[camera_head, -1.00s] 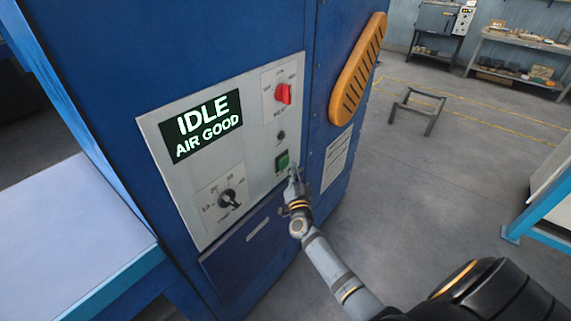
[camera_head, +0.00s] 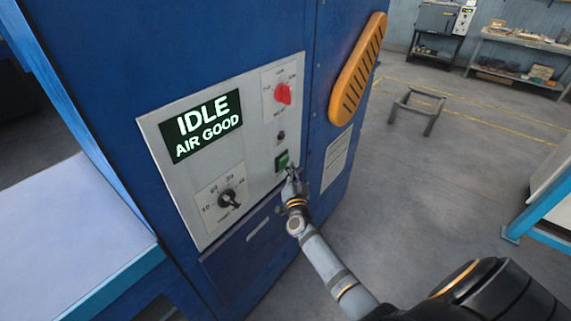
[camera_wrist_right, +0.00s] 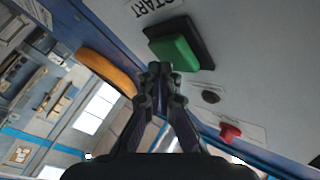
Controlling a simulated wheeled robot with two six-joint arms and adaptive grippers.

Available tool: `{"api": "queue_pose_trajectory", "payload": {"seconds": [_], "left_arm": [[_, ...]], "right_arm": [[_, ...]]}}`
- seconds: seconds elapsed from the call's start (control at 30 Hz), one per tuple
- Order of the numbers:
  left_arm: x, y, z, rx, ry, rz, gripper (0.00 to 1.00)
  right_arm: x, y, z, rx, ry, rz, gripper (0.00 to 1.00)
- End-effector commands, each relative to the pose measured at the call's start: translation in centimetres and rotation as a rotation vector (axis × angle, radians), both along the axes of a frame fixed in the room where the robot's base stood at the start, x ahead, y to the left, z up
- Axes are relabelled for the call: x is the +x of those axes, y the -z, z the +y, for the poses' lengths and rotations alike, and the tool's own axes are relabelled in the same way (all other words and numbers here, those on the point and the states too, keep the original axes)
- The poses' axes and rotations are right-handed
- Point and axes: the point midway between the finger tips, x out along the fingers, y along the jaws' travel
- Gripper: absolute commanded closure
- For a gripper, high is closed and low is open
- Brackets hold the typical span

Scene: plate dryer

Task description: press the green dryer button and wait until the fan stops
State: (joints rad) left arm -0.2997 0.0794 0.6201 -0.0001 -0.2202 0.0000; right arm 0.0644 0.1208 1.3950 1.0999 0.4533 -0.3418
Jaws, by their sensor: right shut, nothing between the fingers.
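The green dryer button (camera_head: 282,161) sits in a dark frame at the lower right of the grey control panel (camera_head: 247,84). It also shows in the right wrist view (camera_wrist_right: 175,52), beside the word START. The display (camera_head: 202,126) reads IDLE, AIR GOOD. My right gripper (camera_head: 292,172) is shut and empty, with its tips just below and right of the button in the head view. In the right wrist view the fingertips (camera_wrist_right: 160,70) are close under the button's edge; I cannot tell whether they touch it. My left gripper is not in view.
A red knob (camera_head: 283,94) and a black dial (camera_head: 229,199) are on the same panel. An orange slotted handle (camera_head: 358,69) sticks out to the right. A pale table (camera_head: 60,235) stands at the left. The floor at right is mostly clear.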

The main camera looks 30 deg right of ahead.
Motion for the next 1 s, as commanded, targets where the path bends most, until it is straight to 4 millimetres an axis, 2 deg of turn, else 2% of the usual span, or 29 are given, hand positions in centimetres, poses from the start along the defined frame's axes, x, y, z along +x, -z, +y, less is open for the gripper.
{"api": "queue_pose_trajectory", "payload": {"seconds": [1.0], "left_arm": [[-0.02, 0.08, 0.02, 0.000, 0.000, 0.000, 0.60]], "right_arm": [[0.79, -0.04, 0.33, 0.000, 0.000, 0.000, 1.00]]}}
